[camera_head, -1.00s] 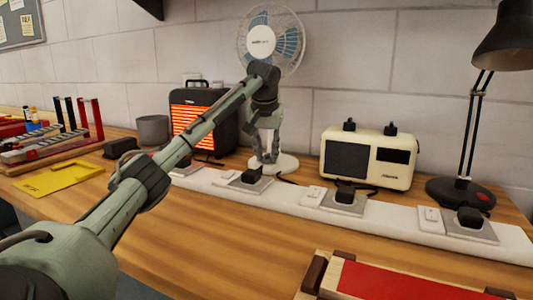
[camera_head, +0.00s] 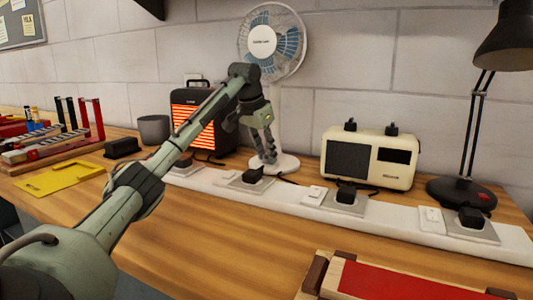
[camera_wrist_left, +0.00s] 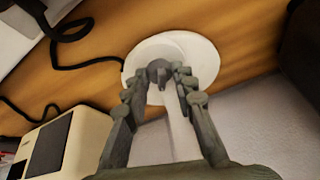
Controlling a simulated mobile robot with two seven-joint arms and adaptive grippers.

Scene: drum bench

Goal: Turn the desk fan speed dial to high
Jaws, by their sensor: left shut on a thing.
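The desk fan (camera_head: 263,40) stands at the back of the bench, with a white round base (camera_head: 288,163) and a caged blue-bladed head. In the left wrist view, a small dark grey dial (camera_wrist_left: 158,68) sits on the fan's white base (camera_wrist_left: 200,52), by the foot of the stem. My left gripper (camera_head: 268,157) reaches down in front of the stem. Its two fingers (camera_wrist_left: 160,82) are closed on the dial from both sides and partly hide it. I cannot read any speed marks. My right gripper is not in view.
A glowing heater (camera_head: 192,125) stands left of the fan, and a cream radio (camera_head: 365,175) stands right of it. A white power strip (camera_head: 400,222) with several plugs runs along the front. A black lamp (camera_head: 463,190) is at the right.

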